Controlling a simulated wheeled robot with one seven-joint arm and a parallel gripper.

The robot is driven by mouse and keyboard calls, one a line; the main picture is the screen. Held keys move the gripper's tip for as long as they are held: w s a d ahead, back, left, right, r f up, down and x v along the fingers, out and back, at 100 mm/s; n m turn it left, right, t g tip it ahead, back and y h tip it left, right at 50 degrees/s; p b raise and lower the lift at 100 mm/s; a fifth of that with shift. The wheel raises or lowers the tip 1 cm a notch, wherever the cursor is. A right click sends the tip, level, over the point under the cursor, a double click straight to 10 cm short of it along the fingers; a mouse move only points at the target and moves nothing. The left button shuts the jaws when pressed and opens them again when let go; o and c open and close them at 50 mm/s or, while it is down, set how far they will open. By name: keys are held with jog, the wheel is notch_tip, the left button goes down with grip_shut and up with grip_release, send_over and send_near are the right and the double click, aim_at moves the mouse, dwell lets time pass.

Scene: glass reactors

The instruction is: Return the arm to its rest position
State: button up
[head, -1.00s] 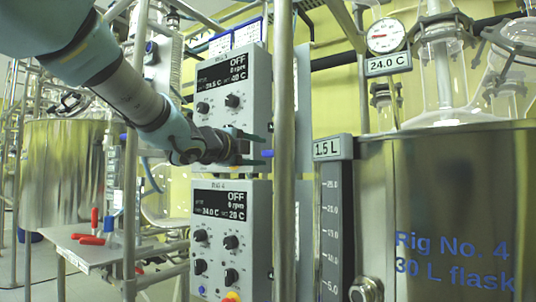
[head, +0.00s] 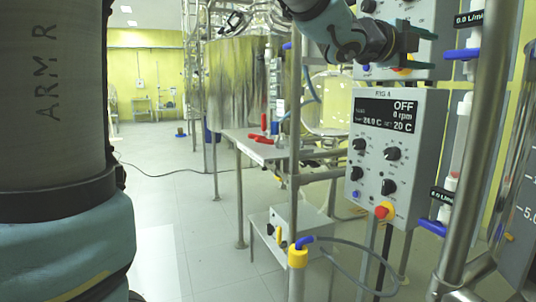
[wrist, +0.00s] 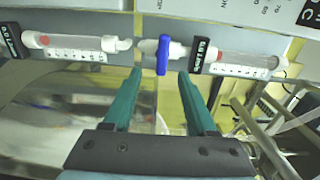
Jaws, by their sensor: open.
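My gripper (head: 412,52) is at the upper right of the head view, in front of the control boxes. In the wrist view its two green fingers (wrist: 155,95) stand apart with nothing between them. Beyond the fingertips is a blue valve handle (wrist: 163,55), upright between two clear flowmeter tubes. My arm reaches in from the top of the head view, and a large upper part of it fills the left side.
The Rig 4 control box (head: 390,150) reads OFF, below my gripper. A steel vessel (head: 235,80) stands behind a small table (head: 262,150) with red-handled items. A metal post (head: 490,150) rises at right. A cable crosses the floor. Open floor (head: 165,190) lies at left.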

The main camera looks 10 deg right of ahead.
jog(key=w+a+f+n+t+y, duration=0.5)
jog(key=w+a+f+n+y, duration=0.1)
jog(key=w+a+f+n, duration=0.5)
jog(key=w+a+f+n+y, duration=0.2)
jog(key=a+f+n+y, duration=0.1)
jog(key=a+f, duration=0.35)
jog(key=w+a+f+n+y, duration=0.35)
jog(key=a+f, duration=0.25)
jog(key=a, duration=0.2)
jog(key=s+a+f+n+g+y, duration=0.4)
jog(key=a+f+n, duration=0.3)
jog(key=a+f, duration=0.45)
jog(key=s+a+f+n+g, duration=0.4)
jog(key=s+a+f+n, duration=0.25)
jog(key=s+a, duration=0.4)
notch_tip(320, 180, up, 24)
jog(key=s+p, duration=0.1)
jog(key=p, duration=2.3)
jog(key=shift+s+d+n, duration=0.3)
jog(key=shift+s+d, duration=0.1)
jog(key=shift+d, duration=0.05)
jog(key=shift+y, duration=0.25)
